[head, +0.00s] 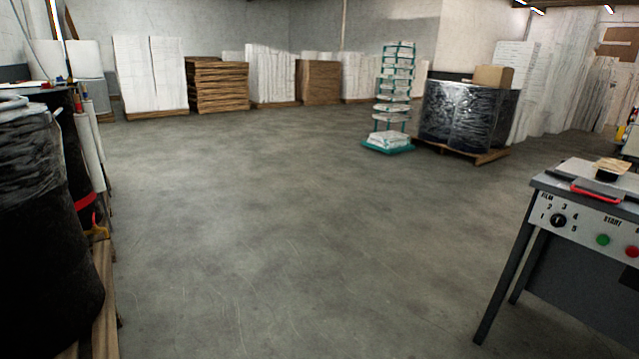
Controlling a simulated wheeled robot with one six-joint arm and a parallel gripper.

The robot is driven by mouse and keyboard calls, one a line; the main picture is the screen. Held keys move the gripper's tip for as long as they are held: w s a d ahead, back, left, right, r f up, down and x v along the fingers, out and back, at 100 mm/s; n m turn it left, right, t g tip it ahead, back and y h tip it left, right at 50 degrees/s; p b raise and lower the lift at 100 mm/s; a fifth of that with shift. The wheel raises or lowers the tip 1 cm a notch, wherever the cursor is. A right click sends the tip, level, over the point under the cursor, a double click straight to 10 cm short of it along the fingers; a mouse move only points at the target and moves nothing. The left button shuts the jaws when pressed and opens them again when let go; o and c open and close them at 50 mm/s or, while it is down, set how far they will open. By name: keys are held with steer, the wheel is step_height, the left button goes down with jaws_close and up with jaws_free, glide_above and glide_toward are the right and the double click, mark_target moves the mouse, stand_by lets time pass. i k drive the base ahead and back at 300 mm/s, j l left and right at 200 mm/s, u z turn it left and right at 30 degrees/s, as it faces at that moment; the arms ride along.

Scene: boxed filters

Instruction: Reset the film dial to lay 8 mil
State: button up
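The film dial (558,220) is a round black knob on the pale front panel of a machine table (590,218) at the right edge. The word FILM is printed above it, and the numbers 1 to 5 stand around it. A small light mark shows on the knob, but it is too small to tell which number it points at. A green button (603,240) under the word START and a red button (632,251) sit right of the dial. My gripper is not in view.
Grey floor (300,210) is open across the middle. Black-wrapped goods on a pallet (50,220) stand close at left. A teal rack (390,100) and a wrapped pallet load (468,115) stand farther back. The table's leg (503,285) reaches the floor at right.

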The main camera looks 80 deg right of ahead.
mark_target(557, 221)
steer(key=z, duration=4)
